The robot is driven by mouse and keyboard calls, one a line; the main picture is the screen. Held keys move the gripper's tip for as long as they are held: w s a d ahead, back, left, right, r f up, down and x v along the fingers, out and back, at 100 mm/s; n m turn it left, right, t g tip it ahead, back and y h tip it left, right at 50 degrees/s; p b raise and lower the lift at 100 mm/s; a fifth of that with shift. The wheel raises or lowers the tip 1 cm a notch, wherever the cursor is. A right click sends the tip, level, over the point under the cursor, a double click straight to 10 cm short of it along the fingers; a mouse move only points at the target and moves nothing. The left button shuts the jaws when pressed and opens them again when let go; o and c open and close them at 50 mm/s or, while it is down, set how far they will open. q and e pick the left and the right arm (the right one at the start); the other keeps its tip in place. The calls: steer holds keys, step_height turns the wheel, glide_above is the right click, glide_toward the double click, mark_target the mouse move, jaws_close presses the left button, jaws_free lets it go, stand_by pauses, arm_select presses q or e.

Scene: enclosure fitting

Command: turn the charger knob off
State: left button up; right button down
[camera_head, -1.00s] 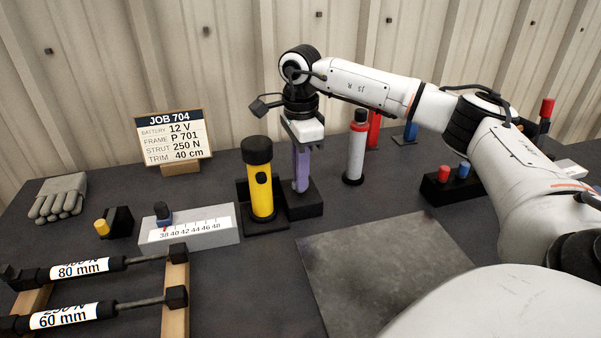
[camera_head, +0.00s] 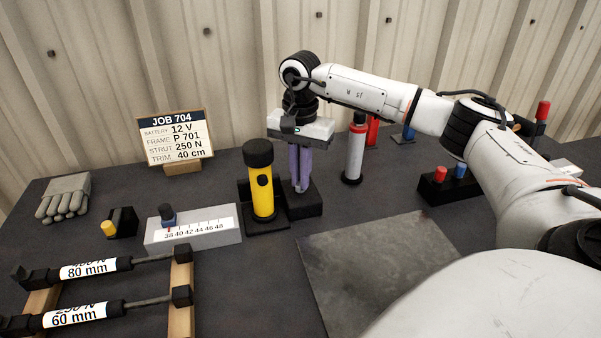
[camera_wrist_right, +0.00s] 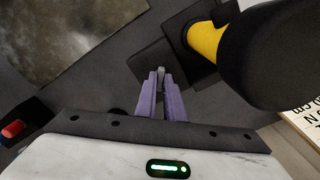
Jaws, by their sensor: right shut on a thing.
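My right gripper (camera_head: 301,187) points straight down over a low black block (camera_head: 308,207), just right of the yellow flashlight. I take the block to be the charger, but no label shows. The right gripper's purple fingers are shut on a small grey piece, the knob (camera_wrist_right: 160,76), seen between the fingertips in the right wrist view. The fingers mostly hide the knob in the head view, and I cannot read its setting. My left gripper is not in view.
The yellow flashlight (camera_head: 261,187) stands close to the left of my right gripper. A white and red cylinder (camera_head: 354,150) stands to its right. A job sign (camera_head: 174,138) is at the back left. A flat dark plate (camera_head: 375,265) lies in front.

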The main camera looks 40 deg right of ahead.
steer(key=shift+a+n, duration=0.1)
steer(key=shift+n, duration=0.8)
steer(key=c, duration=1.9)
jaws_free()
steer(key=shift+o, duration=0.2)
steer(key=shift+r, duration=0.15)
step_height(320, 180, up, 10)
